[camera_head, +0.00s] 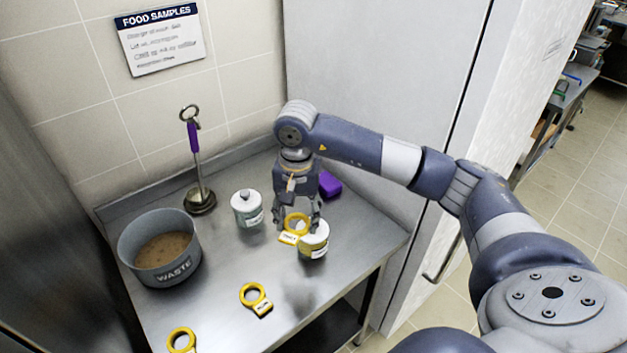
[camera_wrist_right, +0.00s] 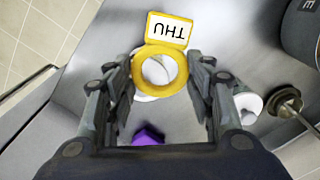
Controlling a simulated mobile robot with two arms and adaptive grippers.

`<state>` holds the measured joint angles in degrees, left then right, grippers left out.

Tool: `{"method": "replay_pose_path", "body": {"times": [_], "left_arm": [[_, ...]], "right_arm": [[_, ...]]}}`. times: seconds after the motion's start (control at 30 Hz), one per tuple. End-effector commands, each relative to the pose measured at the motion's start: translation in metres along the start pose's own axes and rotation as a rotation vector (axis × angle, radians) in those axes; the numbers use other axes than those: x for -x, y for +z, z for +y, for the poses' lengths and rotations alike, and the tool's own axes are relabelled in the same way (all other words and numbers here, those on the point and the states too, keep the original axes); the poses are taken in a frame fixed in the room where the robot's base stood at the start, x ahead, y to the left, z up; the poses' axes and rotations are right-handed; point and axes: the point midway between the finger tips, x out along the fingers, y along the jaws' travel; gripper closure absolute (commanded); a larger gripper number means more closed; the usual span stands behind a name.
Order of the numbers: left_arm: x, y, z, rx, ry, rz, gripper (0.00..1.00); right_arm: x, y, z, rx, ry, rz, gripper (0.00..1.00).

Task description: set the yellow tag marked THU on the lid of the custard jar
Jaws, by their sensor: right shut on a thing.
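My right gripper (camera_head: 298,220) is shut on the yellow tag (camera_head: 289,238), a ring with a flat plate. In the right wrist view the tag's plate (camera_wrist_right: 170,29) reads THU, and its ring (camera_wrist_right: 181,71) sits between the fingertips (camera_wrist_right: 160,75). A jar with yellow contents (camera_head: 318,246) stands just below and to the right of the ring in the head view; its label is too small to read. In the right wrist view its white lid (camera_wrist_right: 152,76) shows through the ring. I cannot tell whether ring and lid touch. My left gripper is out of view.
A second, pale jar (camera_head: 247,209) stands left of the gripper. The grey WASTE pot (camera_head: 165,275) and a purple-handled tool (camera_head: 194,140) are further left. Two other yellow tags (camera_head: 256,299) (camera_head: 181,341) lie on the steel counter's front. A purple block (camera_head: 330,184) lies behind the gripper.

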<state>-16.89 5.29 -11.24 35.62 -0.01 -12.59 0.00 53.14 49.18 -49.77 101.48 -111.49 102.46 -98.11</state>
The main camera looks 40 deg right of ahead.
Motion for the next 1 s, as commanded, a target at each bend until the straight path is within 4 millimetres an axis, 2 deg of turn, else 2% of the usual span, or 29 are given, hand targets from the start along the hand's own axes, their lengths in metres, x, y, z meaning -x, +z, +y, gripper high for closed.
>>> {"method": "replay_pose_path", "body": {"times": [0.03,0.13,0.27,0.47,0.73,1.0], "left_arm": [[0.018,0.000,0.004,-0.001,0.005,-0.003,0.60],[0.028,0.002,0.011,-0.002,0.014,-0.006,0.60],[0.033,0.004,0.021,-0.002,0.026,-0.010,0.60],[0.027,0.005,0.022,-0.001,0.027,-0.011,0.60],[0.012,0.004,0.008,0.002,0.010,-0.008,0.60],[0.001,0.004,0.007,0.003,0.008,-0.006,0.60]], "right_arm": [[0.010,-0.014,0.005,-0.072,0.008,-0.005,0.71],[0.009,-0.036,0.015,-0.182,0.020,-0.006,0.72],[0.005,-0.049,0.024,-0.256,0.030,-0.006,0.72],[-0.005,-0.052,0.025,-0.270,0.031,-0.005,0.72],[-0.030,-0.051,0.026,-0.268,0.031,-0.006,0.72],[-0.052,-0.051,0.026,-0.267,0.031,-0.004,0.72]]}}
